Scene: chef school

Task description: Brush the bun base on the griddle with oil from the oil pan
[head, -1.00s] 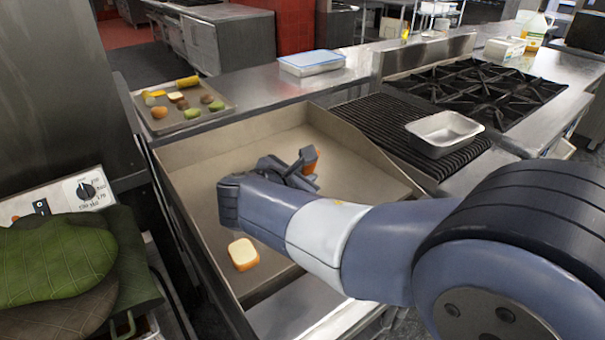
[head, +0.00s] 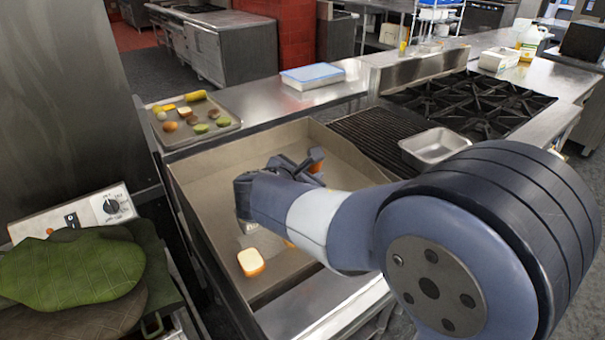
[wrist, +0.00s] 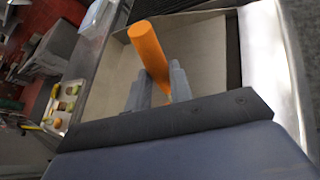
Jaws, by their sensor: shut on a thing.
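The bun base (head: 251,262), a pale-topped piece with an orange-brown side, lies on the near left part of the griddle (head: 200,185). My gripper (head: 300,165) is over the griddle, beyond the bun base and to its right. It is shut on an orange handle (wrist: 147,48), which I take to be the brush; the handle's end also shows in the head view (head: 316,167). The brush's bristles are not clearly visible. The oil pan (head: 435,146), a metal pan, stands on the dark ribbed grill to the right; I cannot make out oil in it.
A tray of food pieces (head: 228,127) sits beyond the griddle at left. A blue-lidded container (head: 312,76) is on the back counter. Burners (head: 470,98) lie behind the pan. Green mitts (head: 70,270) are at near left. A small orange patch (head: 289,243) shows beside my arm, mostly hidden.

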